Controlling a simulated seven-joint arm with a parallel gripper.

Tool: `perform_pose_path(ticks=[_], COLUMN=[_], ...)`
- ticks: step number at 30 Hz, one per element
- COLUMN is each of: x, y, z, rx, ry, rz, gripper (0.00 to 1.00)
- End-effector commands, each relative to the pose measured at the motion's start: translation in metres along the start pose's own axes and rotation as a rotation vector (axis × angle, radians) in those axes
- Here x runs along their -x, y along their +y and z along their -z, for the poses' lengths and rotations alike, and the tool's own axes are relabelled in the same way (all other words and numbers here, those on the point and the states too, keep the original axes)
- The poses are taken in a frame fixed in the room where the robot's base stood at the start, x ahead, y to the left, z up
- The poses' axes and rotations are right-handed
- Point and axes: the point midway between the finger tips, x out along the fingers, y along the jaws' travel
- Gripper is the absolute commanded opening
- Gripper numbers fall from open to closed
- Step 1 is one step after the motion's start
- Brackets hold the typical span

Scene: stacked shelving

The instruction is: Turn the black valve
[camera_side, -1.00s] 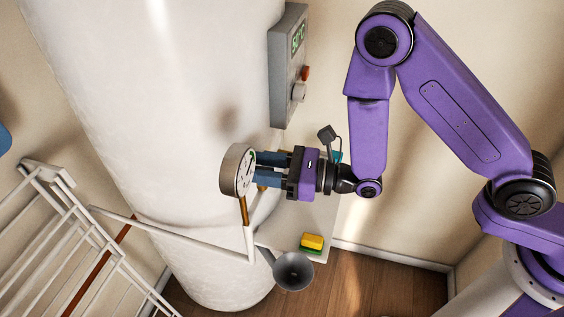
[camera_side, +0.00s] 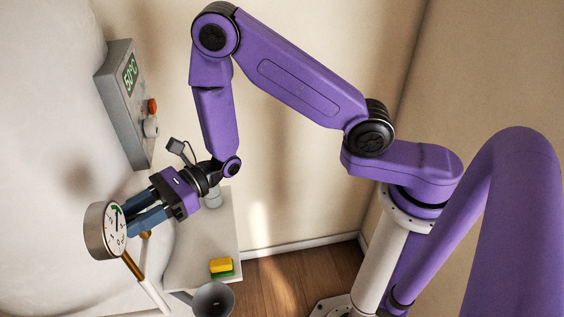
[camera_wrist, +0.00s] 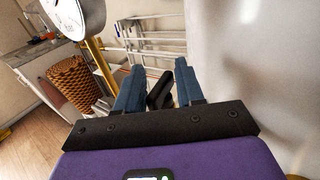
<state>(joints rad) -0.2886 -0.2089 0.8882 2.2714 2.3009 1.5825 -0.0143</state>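The black valve (camera_wrist: 160,92) shows in the wrist view as a dark handle between my two blue fingers. In the side view I cannot make it out; the gauge and my fingers cover that area. My gripper (camera_side: 132,213) reaches left and down to just behind the round gauge (camera_side: 102,231). In the wrist view my gripper (camera_wrist: 159,66) has its fingers apart, one on each side of the valve. The fingers look open, and I cannot tell whether either touches the handle.
The gauge (camera_wrist: 76,16) is close by at the upper left in the wrist view. The large white tank (camera_side: 45,120) and grey control box (camera_side: 125,100) stand beside my arm. A white shelf (camera_side: 205,245) holds a yellow sponge (camera_side: 221,265). A wicker basket (camera_wrist: 74,84) and white rack lie beyond.

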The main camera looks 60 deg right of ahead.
Motion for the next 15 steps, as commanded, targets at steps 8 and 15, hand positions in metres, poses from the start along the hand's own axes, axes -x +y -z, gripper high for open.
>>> perform_pose_path(ticks=[8, 15], x=[0.0002, -0.0003], y=[-0.0021, -0.0020], z=[0.0000, 0.0003], rx=[0.003, 0.004], ry=[-0.002, -0.001], rz=[-0.202, -0.388], gripper=[0.37, 0.37])
